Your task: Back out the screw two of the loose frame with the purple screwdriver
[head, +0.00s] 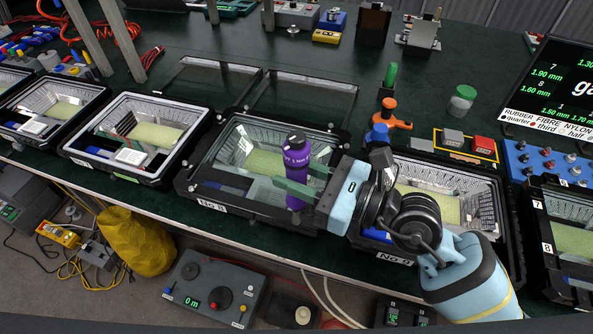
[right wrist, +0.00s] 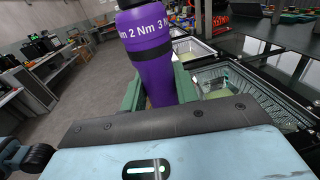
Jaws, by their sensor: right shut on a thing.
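The purple screwdriver (head: 297,165) is upright between the green fingers of my right gripper (head: 304,180), which is shut on it. The screws of the frame are too small to tell apart, and which one is screw two is not readable. My left gripper is not in view.
More housings stand to the left (head: 140,135) and right (head: 470,175) along the bench front. An orange clamp-like tool (head: 388,115), a green-handled tool (head: 390,75) and a small jar (head: 462,100) stand behind right.

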